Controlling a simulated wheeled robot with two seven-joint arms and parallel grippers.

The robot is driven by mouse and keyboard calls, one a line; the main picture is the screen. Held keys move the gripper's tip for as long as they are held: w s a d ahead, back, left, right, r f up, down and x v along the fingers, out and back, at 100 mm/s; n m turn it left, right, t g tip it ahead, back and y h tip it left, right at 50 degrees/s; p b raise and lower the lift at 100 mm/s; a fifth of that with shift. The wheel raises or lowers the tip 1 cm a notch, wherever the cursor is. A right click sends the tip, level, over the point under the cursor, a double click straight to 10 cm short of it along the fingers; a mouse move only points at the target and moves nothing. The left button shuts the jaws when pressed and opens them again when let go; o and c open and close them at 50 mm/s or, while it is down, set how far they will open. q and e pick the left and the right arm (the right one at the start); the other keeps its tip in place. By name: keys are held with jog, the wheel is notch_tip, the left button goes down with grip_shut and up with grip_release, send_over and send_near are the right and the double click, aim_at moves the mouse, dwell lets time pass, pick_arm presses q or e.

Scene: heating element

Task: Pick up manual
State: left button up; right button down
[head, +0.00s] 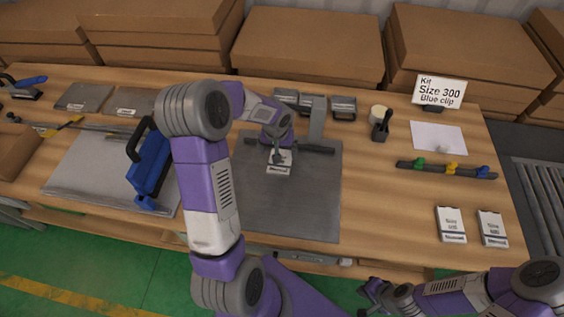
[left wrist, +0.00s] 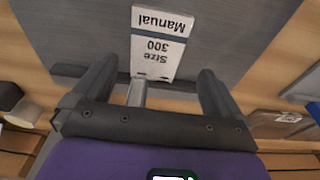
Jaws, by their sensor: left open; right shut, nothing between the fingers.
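A small white manual (head: 279,168) lies flat on the dark grey mat (head: 315,205) at the middle of the table. In the left wrist view the manual (left wrist: 162,30) reads "Size 300 Manual" upside down. My left gripper (head: 277,153) is above the manual; in the wrist view its fingers (left wrist: 157,78) are open, apart on either side of the manual's near end, with nothing gripped. The left arm hides part of the mat's left side in the head view. My right gripper (head: 374,292) is shut and empty, low at the table's front edge.
Two white booklets (head: 451,225) (head: 492,228) lie at the front right. A sign (head: 438,92) reads "Kit Size 300 Blue clip". A rail with coloured clips (head: 447,169) lies at the right. A blue tool (head: 151,167) stands left of the arm. Cardboard boxes (head: 309,45) line the back.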

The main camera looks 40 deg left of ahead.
pick_arm(q)
jog(key=f, duration=0.2)
jog(key=w+f, duration=0.1)
jog(key=f, duration=0.1)
jog(key=f+b, duration=0.1)
jog(key=f, duration=0.1)
jog(key=shift+w+a+f, duration=0.2)
jog(key=shift+w+f, duration=0.15)
jog(key=c, duration=1)
jog(key=shift+r, duration=0.1)
